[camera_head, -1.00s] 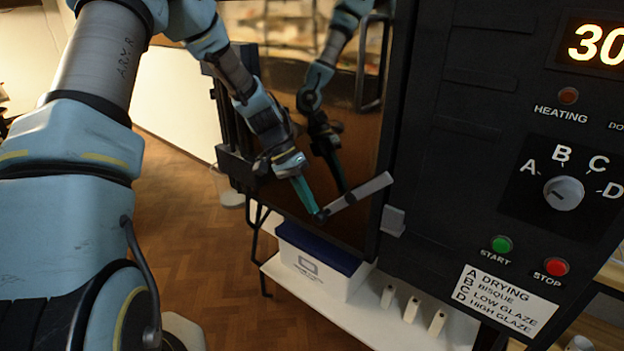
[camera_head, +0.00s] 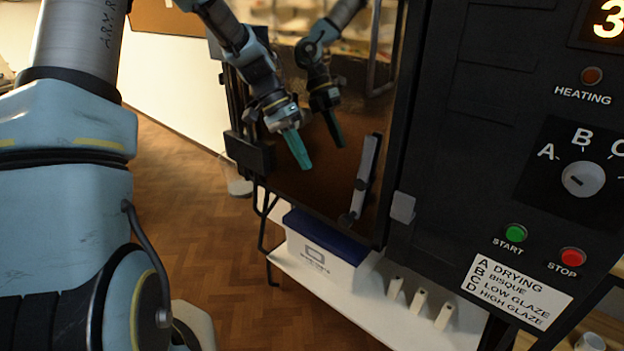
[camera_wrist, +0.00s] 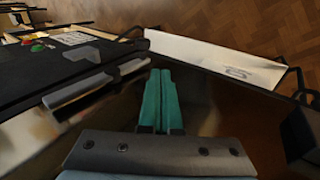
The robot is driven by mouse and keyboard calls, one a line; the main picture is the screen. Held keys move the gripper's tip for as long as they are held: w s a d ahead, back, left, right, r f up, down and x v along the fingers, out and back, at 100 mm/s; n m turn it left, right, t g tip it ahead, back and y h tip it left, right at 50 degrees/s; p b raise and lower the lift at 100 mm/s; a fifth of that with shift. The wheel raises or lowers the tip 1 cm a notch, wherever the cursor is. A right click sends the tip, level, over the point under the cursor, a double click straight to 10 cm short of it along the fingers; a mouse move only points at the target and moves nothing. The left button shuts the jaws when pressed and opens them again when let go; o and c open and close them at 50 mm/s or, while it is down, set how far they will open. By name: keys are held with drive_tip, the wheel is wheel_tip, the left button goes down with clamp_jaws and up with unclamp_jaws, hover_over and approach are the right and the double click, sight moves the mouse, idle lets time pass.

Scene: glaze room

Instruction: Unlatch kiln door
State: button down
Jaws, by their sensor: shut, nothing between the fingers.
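The kiln door (camera_head: 310,185) is a dark, mirror-like panel that reflects my arm. Its latch bar (camera_head: 366,172), a grey lever, now stands nearly upright near the door's right edge, pivoting at its low end. A grey catch block (camera_head: 402,207) sits on the kiln body just right of it, apart from the bar. My gripper (camera_head: 302,160), with teal fingers, is shut and empty, left of the latch bar and not touching it. In the wrist view the shut fingers (camera_wrist: 161,100) point ahead, with the latch bar (camera_wrist: 95,90) to their left.
The kiln's control panel has a dial (camera_head: 584,180), a green start button (camera_head: 515,233) and a red stop button (camera_head: 573,257). A white box with a blue lid (camera_head: 325,245) stands on the low shelf (camera_head: 350,310) below.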

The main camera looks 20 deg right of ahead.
drive_tip(key=shift+v, duration=1.35)
drive_tip(key=s+a+n+t+y, duration=0.1)
drive_tip(key=s+a+n+t, duration=0.2)
drive_tip(key=a, duration=1)
drive_tip(key=s+a+n+t+y, duration=0.2)
drive_tip(key=s+a+n, duration=0.5)
drive_tip(key=a, duration=0.7)
drive_tip(key=shift+f+n+t+y, duration=0.3)
drive_tip(key=shift+f+n+t, duration=0.15)
drive_tip(key=shift+t, duration=0.35)
